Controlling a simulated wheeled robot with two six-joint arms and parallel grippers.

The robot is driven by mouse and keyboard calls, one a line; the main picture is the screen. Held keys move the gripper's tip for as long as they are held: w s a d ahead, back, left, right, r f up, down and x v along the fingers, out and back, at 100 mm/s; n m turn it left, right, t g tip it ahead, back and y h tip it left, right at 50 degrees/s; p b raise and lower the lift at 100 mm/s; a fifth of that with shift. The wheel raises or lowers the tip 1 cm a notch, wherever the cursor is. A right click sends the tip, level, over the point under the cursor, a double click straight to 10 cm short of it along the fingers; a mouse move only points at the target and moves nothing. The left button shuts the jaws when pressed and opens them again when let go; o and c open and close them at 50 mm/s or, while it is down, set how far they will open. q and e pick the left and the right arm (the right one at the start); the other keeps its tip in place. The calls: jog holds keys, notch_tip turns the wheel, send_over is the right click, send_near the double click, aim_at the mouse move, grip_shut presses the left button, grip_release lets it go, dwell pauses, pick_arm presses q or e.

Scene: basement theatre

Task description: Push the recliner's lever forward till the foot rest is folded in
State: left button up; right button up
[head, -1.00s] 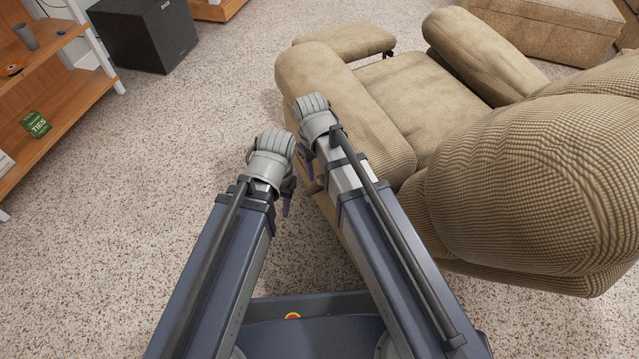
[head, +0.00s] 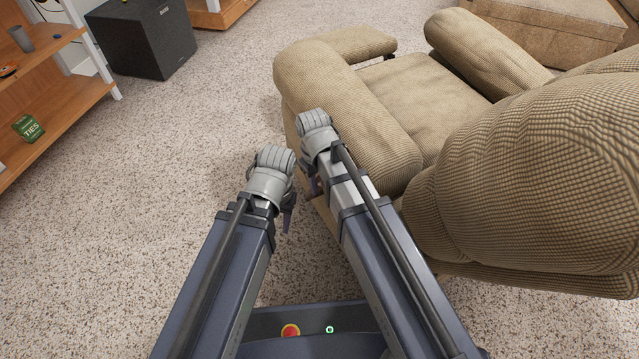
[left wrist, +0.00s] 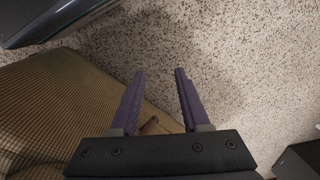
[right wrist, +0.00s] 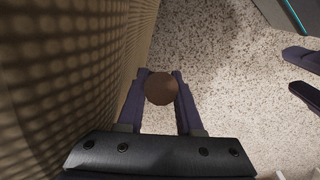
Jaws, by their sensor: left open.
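The tan corduroy recliner (head: 395,130) stands right of centre in the head view. Its foot rest (head: 345,46) sits close against the front of the seat, with only a narrow gap showing. The lever's round brown knob (right wrist: 161,88) lies between the fingers of my right gripper (right wrist: 160,80), which is closed on it beside the recliner's near side. My left gripper (left wrist: 159,75) is open and empty to the left, over carpet, with its fingers pointing down. The lever's shaft is hidden under my right arm in the head view.
A black speaker box (head: 145,38) stands on the carpet at the upper left. A wooden shelf (head: 60,90) with a green box (head: 28,128) is at the left edge. A brown ottoman-like piece (head: 550,30) is behind the recliner. Carpet left of the recliner is clear.

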grip_shut()
dwell(1.1)
